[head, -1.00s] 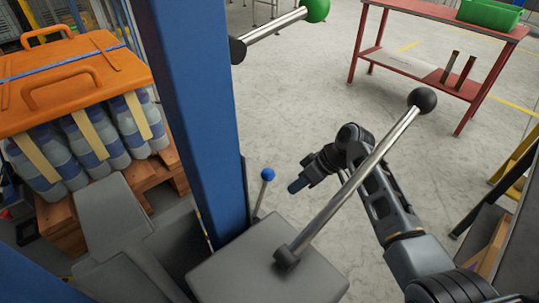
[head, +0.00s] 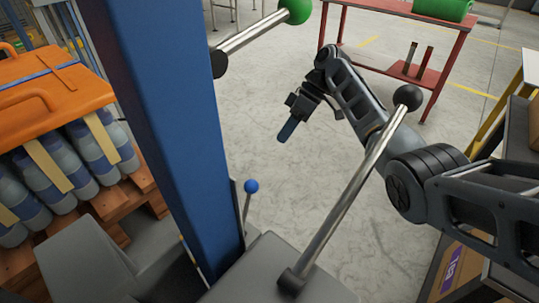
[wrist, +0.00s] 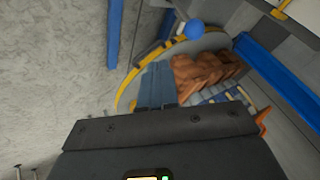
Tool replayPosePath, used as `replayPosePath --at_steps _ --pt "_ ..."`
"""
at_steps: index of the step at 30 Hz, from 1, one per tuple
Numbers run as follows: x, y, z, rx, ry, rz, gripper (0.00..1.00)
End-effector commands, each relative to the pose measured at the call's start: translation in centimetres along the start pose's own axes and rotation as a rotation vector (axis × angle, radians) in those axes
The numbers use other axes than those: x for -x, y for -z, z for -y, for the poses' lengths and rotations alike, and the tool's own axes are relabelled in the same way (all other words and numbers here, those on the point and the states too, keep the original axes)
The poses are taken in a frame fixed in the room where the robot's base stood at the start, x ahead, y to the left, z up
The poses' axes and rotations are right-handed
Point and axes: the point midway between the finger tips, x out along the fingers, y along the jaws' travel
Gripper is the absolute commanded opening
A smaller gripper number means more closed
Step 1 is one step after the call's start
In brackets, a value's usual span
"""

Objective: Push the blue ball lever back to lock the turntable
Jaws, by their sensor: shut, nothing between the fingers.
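The blue ball lever (head: 251,187) is a thin upright rod topped with a blue ball, beside the base of the blue column in the head view. In the wrist view its blue ball (wrist: 194,29) shows beyond the fingertips, near the turntable's yellow rim. My gripper (head: 287,132) is shut and empty, above and to the right of the ball in the head view, apart from it. Its closed blue-grey fingers also show in the wrist view (wrist: 158,82). The turntable (wrist: 128,92) is round with a yellow edge and carries a loaded wooden pallet. The lever's foot is hidden in the head view.
A blue column (head: 160,120) stands left of the lever. A long steel lever with a black ball (head: 408,98) rises in front of my arm, and a green ball lever (head: 295,10) sticks out above. A red bench (head: 440,50) stands behind. Open floor lies between.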

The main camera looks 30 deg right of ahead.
Motion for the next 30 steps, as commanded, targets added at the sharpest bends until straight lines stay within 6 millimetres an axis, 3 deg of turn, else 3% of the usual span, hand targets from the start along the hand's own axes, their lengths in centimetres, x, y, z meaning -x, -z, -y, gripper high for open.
replayPosePath --at_steps 16,22,30 --pt "-9.9 -0.1 0.1 0.000 0.003 0.002 0.00" --pt "-10.7 0.0 2.5 0.000 0.001 0.000 0.00" --pt "-11.4 0.0 3.6 -0.001 0.000 0.000 0.00"
